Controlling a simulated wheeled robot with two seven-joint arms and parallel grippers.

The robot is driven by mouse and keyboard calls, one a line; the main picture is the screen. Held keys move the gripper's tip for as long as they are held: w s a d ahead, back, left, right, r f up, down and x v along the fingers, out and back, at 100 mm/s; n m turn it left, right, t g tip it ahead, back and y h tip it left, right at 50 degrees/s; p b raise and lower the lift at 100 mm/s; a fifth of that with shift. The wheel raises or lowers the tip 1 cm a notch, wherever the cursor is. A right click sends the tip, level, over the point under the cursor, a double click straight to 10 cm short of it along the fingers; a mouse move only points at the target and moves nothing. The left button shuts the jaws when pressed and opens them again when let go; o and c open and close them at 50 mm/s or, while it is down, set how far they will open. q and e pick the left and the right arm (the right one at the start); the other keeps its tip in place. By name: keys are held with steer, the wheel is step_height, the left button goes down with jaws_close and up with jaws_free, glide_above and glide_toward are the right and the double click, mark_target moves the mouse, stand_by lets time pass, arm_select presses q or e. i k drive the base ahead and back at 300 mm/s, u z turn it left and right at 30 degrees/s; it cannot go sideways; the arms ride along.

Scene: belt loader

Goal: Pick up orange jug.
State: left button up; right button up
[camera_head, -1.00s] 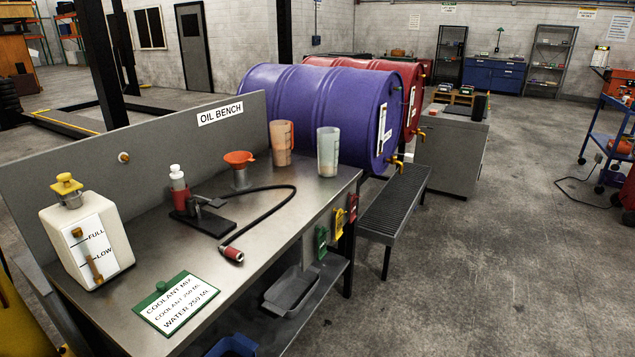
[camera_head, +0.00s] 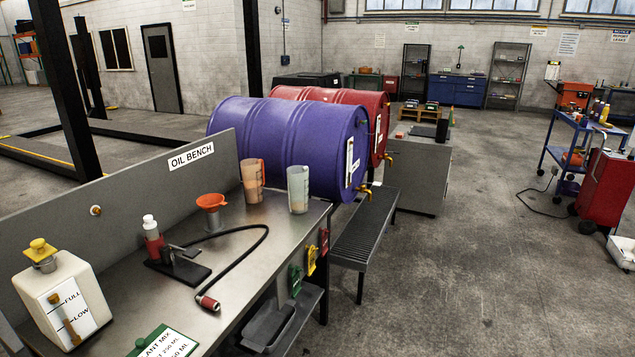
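An orange-tinted translucent jug (camera_head: 252,181) stands upright near the back of the oil bench (camera_head: 262,240), beside the bench's back panel. A clear jug (camera_head: 298,189) with some liquid in its bottom stands to its right. An orange funnel (camera_head: 211,203) sits on a holder to its left. Neither of my grippers shows in the head view, and nothing touches the orange jug.
A hose with a red end (camera_head: 208,302), a red-and-white bottle (camera_head: 153,236) and a white coolant tank (camera_head: 62,300) occupy the bench. Purple (camera_head: 285,145) and red (camera_head: 375,110) drums lie behind. Open floor (camera_head: 460,260) lies to the right.

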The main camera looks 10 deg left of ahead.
mark_target(253, 169)
steer(key=z, duration=0.35)
steer(key=i, duration=3.3)
steer(key=u, duration=3.25)
